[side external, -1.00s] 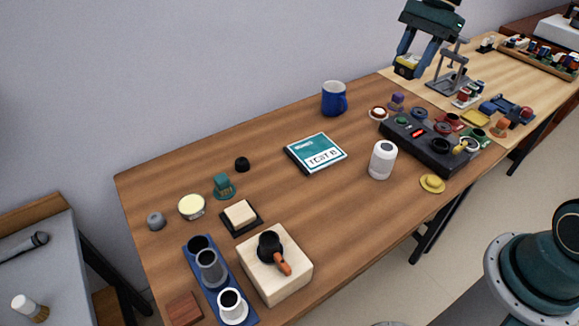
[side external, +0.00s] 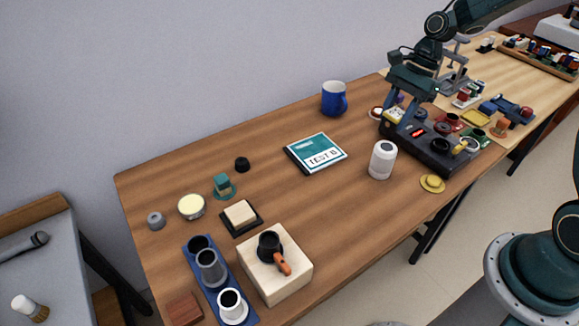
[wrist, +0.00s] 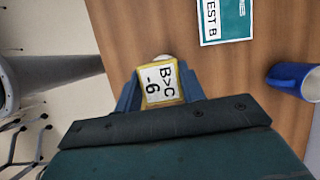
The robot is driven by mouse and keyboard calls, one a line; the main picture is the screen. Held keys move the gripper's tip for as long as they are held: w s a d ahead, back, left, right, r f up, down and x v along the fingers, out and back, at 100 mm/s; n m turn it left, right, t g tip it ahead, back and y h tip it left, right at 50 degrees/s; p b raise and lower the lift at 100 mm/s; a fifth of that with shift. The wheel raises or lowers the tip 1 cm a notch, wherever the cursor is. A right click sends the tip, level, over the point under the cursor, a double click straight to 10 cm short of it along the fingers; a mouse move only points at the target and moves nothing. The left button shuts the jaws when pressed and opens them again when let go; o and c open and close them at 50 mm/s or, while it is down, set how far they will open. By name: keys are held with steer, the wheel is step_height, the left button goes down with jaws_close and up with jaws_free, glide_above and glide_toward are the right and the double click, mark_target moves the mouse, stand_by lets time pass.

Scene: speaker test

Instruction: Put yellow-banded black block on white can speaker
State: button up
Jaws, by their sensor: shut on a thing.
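My gripper (side external: 398,131) is shut on the yellow-banded black block (side external: 394,116) and holds it in the air, above and a little right of the speaker in the side view. In the wrist view the block (wrist: 161,85) sits between my fingertips and shows a white label, "B>C -6", framed in yellow. The white can speaker (side external: 382,160) stands upright on the brown table with a bare grey top, apart from the block. In the wrist view a pale rounded edge shows just beyond the block; most of it is hidden.
A black console (side external: 436,155) with cups and small items stands right of the speaker. A yellow hat-shaped item (side external: 433,183) lies in front. A "TEST B" booklet (side external: 315,153) lies left, and a blue mug (side external: 334,99) stands behind.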

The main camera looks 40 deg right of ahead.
mark_target(383, 149)
steer(key=shift+f, duration=3.3)
steer(key=shift+f, duration=0.1)
steer(key=o, duration=1)
steer(key=shift+c, duration=0.2)
steer(key=v, duration=1.2)
